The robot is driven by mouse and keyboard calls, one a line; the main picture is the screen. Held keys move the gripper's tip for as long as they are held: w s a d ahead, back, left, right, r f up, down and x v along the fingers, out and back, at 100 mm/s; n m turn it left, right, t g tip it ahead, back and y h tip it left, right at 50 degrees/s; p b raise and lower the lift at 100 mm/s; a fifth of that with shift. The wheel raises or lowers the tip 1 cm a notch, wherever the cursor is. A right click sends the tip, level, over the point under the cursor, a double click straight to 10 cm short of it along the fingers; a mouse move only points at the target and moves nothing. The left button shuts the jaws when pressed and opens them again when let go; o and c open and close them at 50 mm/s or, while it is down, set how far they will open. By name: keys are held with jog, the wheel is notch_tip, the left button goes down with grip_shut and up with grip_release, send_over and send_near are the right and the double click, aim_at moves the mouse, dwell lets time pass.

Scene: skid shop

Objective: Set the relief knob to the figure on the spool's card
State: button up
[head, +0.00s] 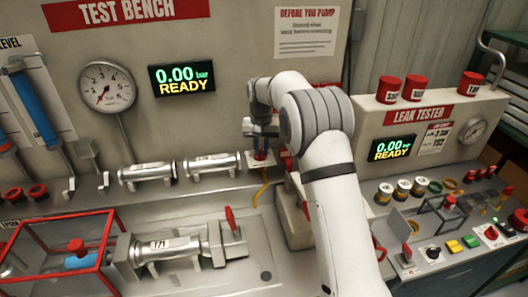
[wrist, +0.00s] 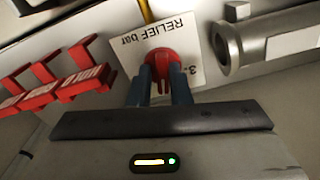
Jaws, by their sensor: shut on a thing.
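The red relief knob (wrist: 161,62) sits on a white plate (wrist: 183,35) marked "RELIEF bar", upside down in the wrist view. A figure starting with "3" shows beside the knob, the rest hidden. My gripper (wrist: 162,88) is shut on the knob, one finger on each side. In the head view my gripper (head: 262,140) is at the knob (head: 260,156) at the back of the bench. A silver spool (head: 192,246) lies in the bench fixture with a white label (head: 165,248) that seems to read 171. I cannot make out a card with a pressure figure.
Two more silver spools (head: 146,176) (head: 213,165) lie on the ledge left of the knob. Red lettered tags (wrist: 60,85) stand close beside the knob. The bench display (head: 182,79) reads 0.00 bar READY. The leak tester (head: 425,125) stands right of my arm.

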aim_at(260, 150)
jog(key=shift+s+a+f+n, duration=0.15)
jog(key=shift+s+f+n, duration=0.05)
jog(key=shift+f+n, duration=0.6)
jog(key=shift+c, duration=0.2)
jog(key=shift+r, duration=0.1)
jog(key=shift+n, duration=1.2)
jog(key=shift+c, duration=0.3)
jog(key=o, duration=0.5)
jog(key=shift+p, duration=0.3)
jog(key=shift+o, duration=1.4)
jog(key=shift+w+a+r+p, duration=0.1)
jog(key=shift+w+r+p, duration=0.1)
jog(key=shift+r+p, duration=0.65)
jog(key=shift+w+r+p, duration=0.1)
jog(key=shift+r+p, duration=1.75)
jog(key=shift+r, duration=1.25)
